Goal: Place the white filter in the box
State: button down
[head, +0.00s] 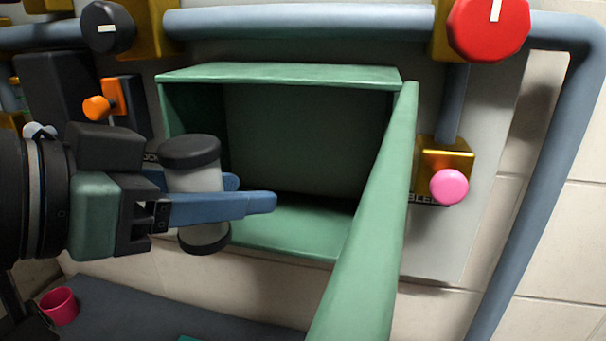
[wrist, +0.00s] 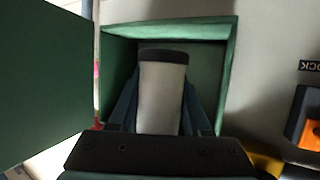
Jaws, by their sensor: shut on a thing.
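The white filter (head: 194,180) is a pale cylinder with black end caps. My gripper (head: 250,196) is shut on it, with one blue finger across its near side. In the head view the filter stands roughly upright in front of the left edge of the green box (head: 282,76). The box is fixed to the wall and its door (head: 371,225) is open, swung out on the right. In the wrist view the filter (wrist: 160,97) lies between both fingers, in front of the box opening (wrist: 228,80). The open door (wrist: 45,75) fills the left side there. The box interior looks empty where visible.
Grey pipes (head: 300,22) run above and to the right of the box. A red knob (head: 488,27), a black knob (head: 107,28), a pink knob (head: 449,186) and an orange valve (head: 97,108) surround it. A pink cup (head: 59,306) sits on a dark surface at lower left.

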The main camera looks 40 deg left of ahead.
jog(key=w+p, duration=0.1)
jog(key=w, duration=0.2)
jog(key=w+p, duration=0.1)
jog(key=w, duration=0.2)
jog(key=w+p, duration=0.1)
jog(key=w, duration=0.2)
jog(key=shift+a+r, duration=0.1)
jog(key=shift+a, duration=0.25)
jog(key=shift+w, duration=0.25)
jog(key=shift+s+a+f+p, duration=0.1)
jog(key=shift+f+p, duration=0.75)
jog(key=shift+f, duration=1)
jog(key=shift+f, duration=0.2)
jog(key=shift+c, duration=1.8)
grip_release()
